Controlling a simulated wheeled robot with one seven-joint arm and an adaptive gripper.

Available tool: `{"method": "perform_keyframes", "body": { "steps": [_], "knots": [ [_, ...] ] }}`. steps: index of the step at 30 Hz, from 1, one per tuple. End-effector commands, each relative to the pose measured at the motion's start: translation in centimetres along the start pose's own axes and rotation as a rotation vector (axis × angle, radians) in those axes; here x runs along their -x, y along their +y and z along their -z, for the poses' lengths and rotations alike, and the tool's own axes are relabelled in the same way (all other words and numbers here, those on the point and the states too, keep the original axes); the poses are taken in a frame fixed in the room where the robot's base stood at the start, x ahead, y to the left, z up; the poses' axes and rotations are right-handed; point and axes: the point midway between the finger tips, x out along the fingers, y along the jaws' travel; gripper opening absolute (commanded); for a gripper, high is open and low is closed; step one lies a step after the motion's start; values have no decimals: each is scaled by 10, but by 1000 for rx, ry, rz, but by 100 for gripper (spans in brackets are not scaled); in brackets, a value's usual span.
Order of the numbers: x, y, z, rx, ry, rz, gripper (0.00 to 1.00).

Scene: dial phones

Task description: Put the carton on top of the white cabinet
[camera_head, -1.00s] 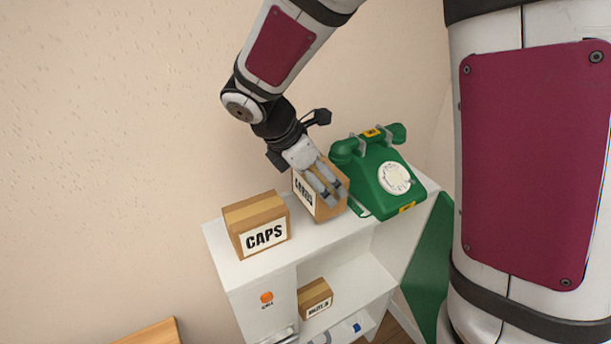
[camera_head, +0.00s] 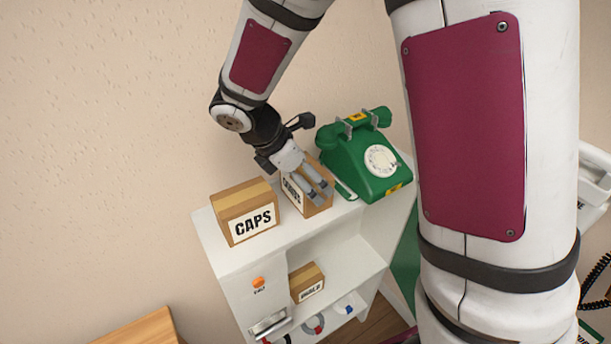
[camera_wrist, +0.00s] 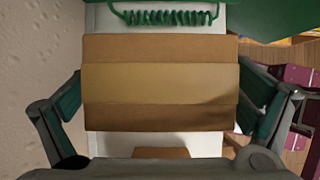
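The carton (camera_head: 322,203) is a brown cardboard box with a white label, only partly readable. It is at the top of the white cabinet (camera_head: 284,234), between the CAPS box and the green phone. My gripper (camera_head: 320,196) comes down on it from above. In the wrist view the carton (camera_wrist: 160,85) fills the space between my fingers (camera_wrist: 160,92), one at each end, with the fingertips against its edges. My gripper appears shut on it. The carton's underside is hidden, so I cannot tell whether it rests fully on the cabinet.
A CAPS box (camera_head: 250,217) stands to the left on the cabinet top. A green dial phone (camera_head: 350,165) stands close on the right. A smaller carton (camera_head: 306,283) sits on the shelf below. The wall is close behind. My upper arm covers the right side.

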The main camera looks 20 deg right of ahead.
Motion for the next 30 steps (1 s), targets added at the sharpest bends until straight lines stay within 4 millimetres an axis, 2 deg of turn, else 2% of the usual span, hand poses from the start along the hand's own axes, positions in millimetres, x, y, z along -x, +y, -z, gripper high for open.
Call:
{"method": "perform_keyframes", "body": {
  "steps": [5,8,11,21,25,30],
  "knots": [
    [2,0,-1,-1,0,-1,100],
    [10,1,-2,-3,0,-3,100],
    [25,1,-2,-2,0,-5,100],
    [94,2,-2,-2,1,-6,100],
    [111,1,-2,-1,0,-2,100],
    [123,-2,-3,-15,4,-2,100]
  ]
}}
